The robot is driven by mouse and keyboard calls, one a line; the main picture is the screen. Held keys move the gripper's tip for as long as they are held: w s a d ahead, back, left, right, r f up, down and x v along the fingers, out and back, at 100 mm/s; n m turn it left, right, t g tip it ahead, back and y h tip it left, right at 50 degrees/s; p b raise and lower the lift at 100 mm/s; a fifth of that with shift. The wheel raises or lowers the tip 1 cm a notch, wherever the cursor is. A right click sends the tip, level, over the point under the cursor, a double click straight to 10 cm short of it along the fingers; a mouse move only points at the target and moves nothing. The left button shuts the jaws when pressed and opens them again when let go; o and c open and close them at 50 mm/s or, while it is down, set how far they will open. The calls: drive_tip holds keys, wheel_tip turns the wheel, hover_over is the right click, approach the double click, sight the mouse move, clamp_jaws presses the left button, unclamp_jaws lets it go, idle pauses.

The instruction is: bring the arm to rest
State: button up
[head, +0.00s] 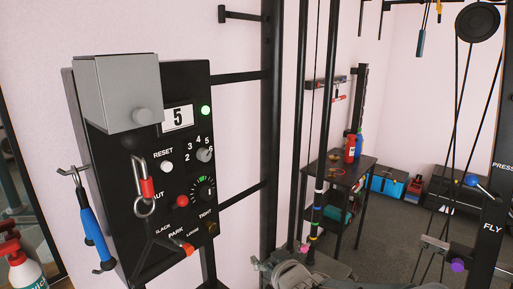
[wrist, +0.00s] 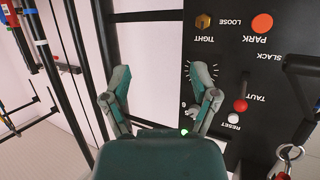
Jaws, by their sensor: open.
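My gripper (wrist: 160,84) is open in the wrist view, with its two green-grey fingers spread apart and nothing between them. The right finger overlaps the edge of the black control panel (wrist: 228,60), which shows upside down; whether they touch I cannot tell. In the head view the panel (head: 115,160) stands at the left, with a display (head: 178,117) reading 5 and a lit green lamp (head: 205,110). Grey parts of my arm (head: 310,268) show at the bottom centre; the fingers are not clear there.
A carabiner with a red sleeve (head: 147,188) hangs before the panel, and a blue-handled tool (head: 95,235) hangs at its left. Black uprights (head: 272,100) and thin rods stand right of it. A small table (head: 345,172) stands behind; floor beyond is partly clear.

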drive_tip(key=s+d+r+m+g+h, duration=0.1)
drive_tip(key=s+d+g, duration=0.1)
drive_tip(key=s+d, duration=0.2)
drive_tip(key=s+d+r+m+g+h, duration=0.1)
drive_tip(key=s+d+m+g+h, duration=0.1)
drive_tip(key=s, duration=0.9)
drive_tip(key=s+d+r+m+g+h, duration=0.1)
drive_tip(key=s+d+g+h, duration=0.1)
drive_tip(key=s+d, duration=0.5)
drive_tip(key=shift+s+m+g, duration=0.35)
drive_tip(key=shift+m+g, duration=0.05)
drive_tip(key=shift+g, duration=0.3)
